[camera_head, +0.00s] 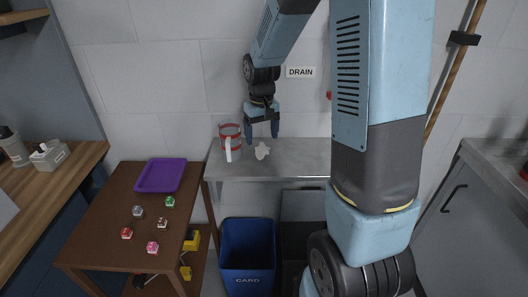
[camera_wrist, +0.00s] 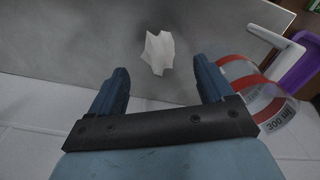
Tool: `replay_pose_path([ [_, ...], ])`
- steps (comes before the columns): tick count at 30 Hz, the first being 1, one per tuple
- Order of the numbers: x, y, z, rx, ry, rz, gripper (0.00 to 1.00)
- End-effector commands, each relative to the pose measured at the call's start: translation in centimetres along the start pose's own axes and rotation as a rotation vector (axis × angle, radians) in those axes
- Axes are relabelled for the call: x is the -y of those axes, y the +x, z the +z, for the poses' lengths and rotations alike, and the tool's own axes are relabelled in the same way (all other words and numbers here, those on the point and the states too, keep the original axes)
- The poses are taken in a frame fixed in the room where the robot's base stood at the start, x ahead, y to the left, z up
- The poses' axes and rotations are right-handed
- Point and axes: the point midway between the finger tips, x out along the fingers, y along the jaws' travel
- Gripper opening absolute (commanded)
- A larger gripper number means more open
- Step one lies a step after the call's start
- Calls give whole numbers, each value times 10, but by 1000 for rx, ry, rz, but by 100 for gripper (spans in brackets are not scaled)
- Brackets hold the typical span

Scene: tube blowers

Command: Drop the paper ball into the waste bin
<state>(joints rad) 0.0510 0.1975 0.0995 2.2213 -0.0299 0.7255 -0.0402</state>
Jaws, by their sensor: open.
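The crumpled white paper ball (camera_head: 262,151) lies on the grey metal counter (camera_head: 303,151) against the back wall. It also shows in the wrist view (camera_wrist: 158,52), beyond the fingertips and between their lines. My gripper (camera_head: 262,134) points down just above the paper ball, with its two blue fingers spread and nothing between them. The fingers show in the wrist view (camera_wrist: 160,78), apart from the paper. A blue bin (camera_head: 247,244) marked CARD stands on the floor below the counter. A dark grey bin (camera_head: 301,206) stands to its right, partly hidden by my arm.
A clear jug (camera_head: 230,142) with red bands and a white handle stands close left of the paper ball; it also shows in the wrist view (camera_wrist: 262,100). A brown table (camera_head: 100,215) at left carries a purple tray (camera_head: 161,175) and several small coloured blocks. A DRAIN sign hangs above.

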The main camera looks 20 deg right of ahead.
Motion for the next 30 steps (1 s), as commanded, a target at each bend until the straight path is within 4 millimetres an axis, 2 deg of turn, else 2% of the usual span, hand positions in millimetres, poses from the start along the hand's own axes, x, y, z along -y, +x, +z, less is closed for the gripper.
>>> replay_pose_path([
  [7, 0, 14, 1, 1, 1, 0, 81],
  [13, -1, 42, 4, 2, 2, -1, 81],
  [18, -1, 57, 3, 0, 1, -1, 81],
  [26, -1, 59, 3, -1, 1, 0, 81],
  [30, -1, 59, 3, -2, 1, 0, 70],
])
